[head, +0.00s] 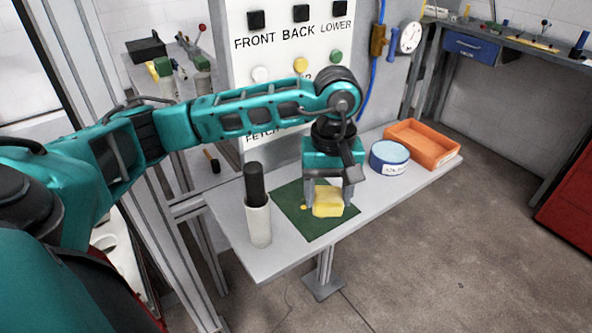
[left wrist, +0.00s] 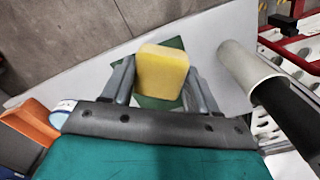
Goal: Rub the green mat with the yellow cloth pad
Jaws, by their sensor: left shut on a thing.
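The green mat (head: 309,222) lies flat on the narrow light table. My left gripper (head: 325,200) points down over the mat, shut on the yellow cloth pad (head: 328,204). In the left wrist view the pad (left wrist: 162,72) sits between the two fingers (left wrist: 160,88), and part of the green mat (left wrist: 175,43) shows behind it. The pad is at or just above the mat; I cannot tell whether it touches. A small yellow spot (head: 303,207) shows on the mat left of the pad. My right gripper is not in view.
A round blue-and-white tin (head: 389,158) and an orange tray (head: 422,146) stand to the right. The button panel (head: 290,45) rises behind. The table's front edge (head: 345,232) is near the mat.

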